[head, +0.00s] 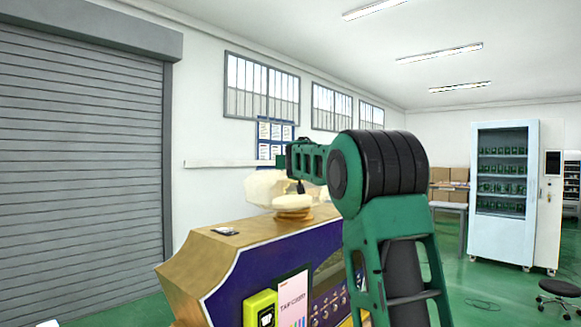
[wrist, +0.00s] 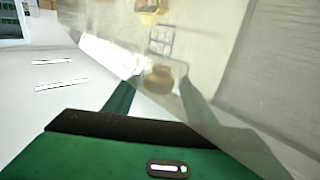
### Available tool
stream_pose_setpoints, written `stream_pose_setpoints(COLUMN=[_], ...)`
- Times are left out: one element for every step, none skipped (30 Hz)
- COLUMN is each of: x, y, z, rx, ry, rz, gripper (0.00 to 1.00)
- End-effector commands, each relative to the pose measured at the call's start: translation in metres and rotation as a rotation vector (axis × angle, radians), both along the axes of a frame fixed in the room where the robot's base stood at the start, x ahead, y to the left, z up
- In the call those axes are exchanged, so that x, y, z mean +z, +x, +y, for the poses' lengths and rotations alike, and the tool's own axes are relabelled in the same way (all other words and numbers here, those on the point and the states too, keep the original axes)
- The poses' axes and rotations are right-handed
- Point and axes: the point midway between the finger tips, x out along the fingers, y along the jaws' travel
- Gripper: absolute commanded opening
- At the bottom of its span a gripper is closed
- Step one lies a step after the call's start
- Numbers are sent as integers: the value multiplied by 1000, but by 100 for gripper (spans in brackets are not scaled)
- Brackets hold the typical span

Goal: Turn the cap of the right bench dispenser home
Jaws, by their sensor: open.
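In the head view, a pale cream rounded thing (head: 265,187) and a cream disc-shaped top on a tan base (head: 293,204) are on or just behind the counter. I cannot tell whether either is the right bench dispenser or its cap. My green arm reaches up and left over the counter, and the far end, with my gripper (head: 300,168), is above and close to the cream disc. In the wrist view, my two green fingers stand apart, with nothing clearly held between them. A blurred tan-brown thing (wrist: 158,79) shows between and beyond them, behind a translucent sheet-like surface.
The counter (head: 215,255) has a wooden top and purple front, with a small dark item (head: 224,231) lying on it. A yellow box (head: 260,309) and white sign (head: 292,298) are at its front. A grey shutter (head: 80,160) is left; a vending machine (head: 503,260) stands right.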

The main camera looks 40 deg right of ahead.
Motion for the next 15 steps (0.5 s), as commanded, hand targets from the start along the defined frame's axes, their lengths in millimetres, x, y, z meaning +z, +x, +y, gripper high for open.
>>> stream_pose_setpoints(x=[0,0,0,1,1,1,1,1,1,1,0,1,1,0,1], y=[-2,-4,-7,-10,-14,-19,-23,-28,-33,-38,-42,-49,-53,-57,-62], z=[2,3,5,7,9,13,15,19,23,26,29,33,36,38,42], rx=[0,1,1,1,1,1,1,1,2,2,2,2,1,1,2], ry=[0,0,0,0,0,0,0,0,1,0,1,0,0,0,0], rz=[0,0,0,-1,-1,-1,-1,-1,-1,-1,-1,-1,-1,-1,-2], gripper=[50,50,50,50,50,50,50,50,50,50,50,50,50,50,50])
